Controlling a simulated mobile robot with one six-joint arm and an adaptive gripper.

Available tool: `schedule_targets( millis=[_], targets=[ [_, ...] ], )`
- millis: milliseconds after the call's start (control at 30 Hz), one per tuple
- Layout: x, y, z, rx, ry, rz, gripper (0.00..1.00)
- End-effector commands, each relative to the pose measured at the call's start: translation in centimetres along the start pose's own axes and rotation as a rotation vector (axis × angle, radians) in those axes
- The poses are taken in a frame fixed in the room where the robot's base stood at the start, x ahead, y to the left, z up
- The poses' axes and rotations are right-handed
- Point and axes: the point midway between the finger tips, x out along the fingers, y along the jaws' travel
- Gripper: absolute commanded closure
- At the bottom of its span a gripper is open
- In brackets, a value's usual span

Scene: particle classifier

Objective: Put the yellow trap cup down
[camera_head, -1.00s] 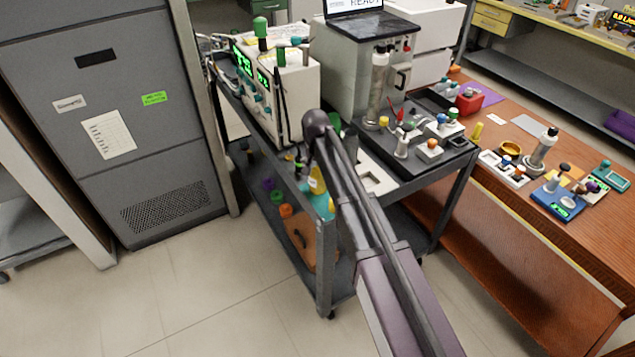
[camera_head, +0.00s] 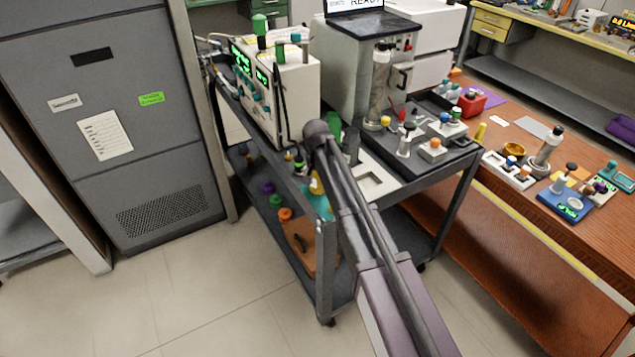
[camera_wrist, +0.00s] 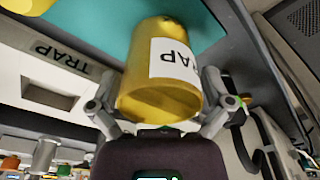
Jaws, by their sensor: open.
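The yellow trap cup (camera_wrist: 160,100), with a white label reading "TRAP", fills the middle of the wrist view. My gripper (camera_wrist: 158,92) is open, with one finger on each side of the cup; I cannot tell whether either finger touches it. The cup's far end lies against a teal area (camera_wrist: 95,20) in the picture. A pale panel with a "TRAP" marking (camera_wrist: 62,57) and a square recess (camera_wrist: 48,97) is at left. In the head view a small yellow patch of the cup (camera_head: 316,184) shows beside my arm, which hides most of the gripper.
The dark cart (camera_head: 325,245) carries a white instrument (camera_head: 297,95) with green displays at its left. A pale plate with a square recess (camera_head: 385,186) lies right of my arm. The brown bench (camera_head: 490,205) holds several small tools. The floor at left is clear.

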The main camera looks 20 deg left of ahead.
Motion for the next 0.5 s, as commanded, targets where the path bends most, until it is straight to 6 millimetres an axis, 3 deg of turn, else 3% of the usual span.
schedule_targets(
  millis=[333,367,500],
  targets=[
    [-0.01,-0.13,0.05,-0.001,0.0,0.0,0.0],
    [-0.01,-0.12,0.05,-0.001,0.0,0.0,0.06],
    [-0.01,-0.12,0.04,-0.001,0.0,0.0,0.48]
  ],
)
